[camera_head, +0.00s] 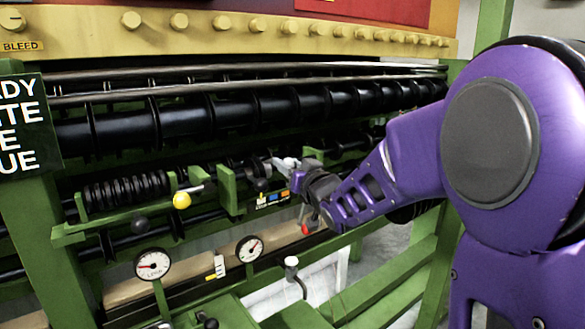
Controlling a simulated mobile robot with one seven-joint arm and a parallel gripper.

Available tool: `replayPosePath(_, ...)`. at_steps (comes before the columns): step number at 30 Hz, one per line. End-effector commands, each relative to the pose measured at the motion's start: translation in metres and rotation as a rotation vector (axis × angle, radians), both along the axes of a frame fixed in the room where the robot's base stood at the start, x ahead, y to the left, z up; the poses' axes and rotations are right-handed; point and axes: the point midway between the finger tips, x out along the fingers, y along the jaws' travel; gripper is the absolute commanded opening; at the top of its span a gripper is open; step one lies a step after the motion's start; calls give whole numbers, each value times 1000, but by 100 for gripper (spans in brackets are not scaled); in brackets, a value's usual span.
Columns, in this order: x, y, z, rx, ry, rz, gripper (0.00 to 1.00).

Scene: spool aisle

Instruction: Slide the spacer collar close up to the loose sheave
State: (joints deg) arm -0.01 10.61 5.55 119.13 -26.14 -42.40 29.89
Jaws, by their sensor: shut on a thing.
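My gripper (278,164) reaches in from the right at the small shaft below the large black roller. Its pale fingers are shut on a small part, apparently the spacer collar, mostly hidden by the fingers. A dark round disc (256,167), possibly the loose sheave, sits just left of the fingertips. The gap between the disc and the held part is too small to judge. A green upright bracket (229,190) stands left of the disc.
A black ribbed stack (126,191) lies on the rail at left. A yellow ball knob (181,200) and a black knob (140,224) stick out in front. Two dial gauges, the left (152,264) and the right (249,248), stand below. The large black roller (240,108) runs above.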

Motion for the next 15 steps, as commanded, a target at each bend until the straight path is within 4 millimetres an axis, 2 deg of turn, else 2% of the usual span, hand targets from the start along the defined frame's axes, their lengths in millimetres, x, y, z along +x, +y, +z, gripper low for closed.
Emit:
replayPosePath(6, 0, 0, 2, 0, -3, 1, 0)
replayPosePath(7, 0, 0, 2, 0, -3, 1, 45)
replayPosePath(11, 0, 0, 2, 1, -2, 1, 69)
replayPosePath(15, 0, 0, 1, 0, -1, 0, 71)
